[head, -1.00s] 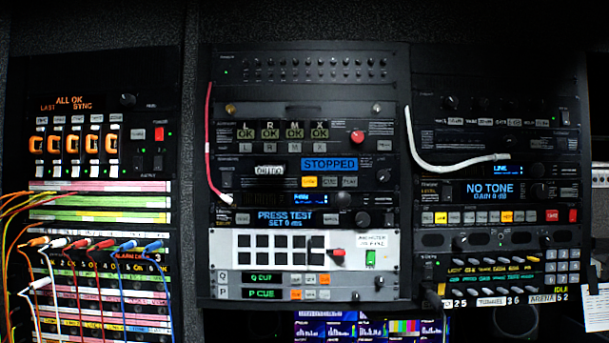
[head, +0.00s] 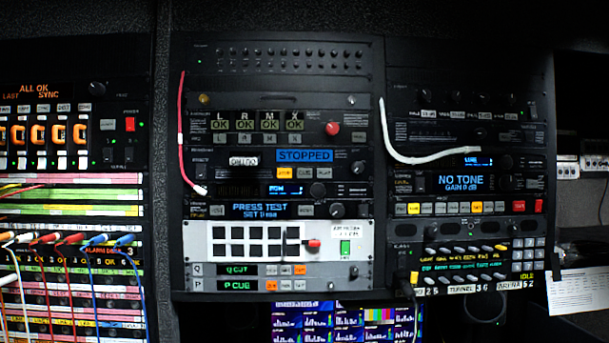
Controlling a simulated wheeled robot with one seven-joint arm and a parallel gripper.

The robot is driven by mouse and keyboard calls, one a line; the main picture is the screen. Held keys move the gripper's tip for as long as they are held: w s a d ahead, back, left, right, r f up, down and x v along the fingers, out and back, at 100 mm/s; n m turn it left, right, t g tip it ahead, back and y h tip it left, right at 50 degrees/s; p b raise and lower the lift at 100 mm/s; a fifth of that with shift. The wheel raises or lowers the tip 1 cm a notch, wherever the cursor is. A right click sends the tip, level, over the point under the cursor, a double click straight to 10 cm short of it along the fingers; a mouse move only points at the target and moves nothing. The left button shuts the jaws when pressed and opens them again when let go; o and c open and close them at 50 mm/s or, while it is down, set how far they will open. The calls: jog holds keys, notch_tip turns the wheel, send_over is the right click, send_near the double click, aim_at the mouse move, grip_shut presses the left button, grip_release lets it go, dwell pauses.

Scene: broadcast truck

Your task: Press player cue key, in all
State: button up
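The player unit shows a blue display (head: 304,155) reading STOPPED, in the middle rack in the head view. Below that display is a row of small keys: a lit yellow key (head: 284,172) at the left, then pale grey keys (head: 305,172) to its right. Their lettering is too small to read surely, so I cannot tell which is the cue key. My gripper is not in view.
A red cable (head: 181,130) hangs down the middle rack's left side. A white cable (head: 400,145) droops over the right rack. A red knob (head: 332,129) sticks out above the STOPPED display. A white panel (head: 200,250) with black buttons sits lower. Colored patch cables (head: 70,240) crowd the left rack.

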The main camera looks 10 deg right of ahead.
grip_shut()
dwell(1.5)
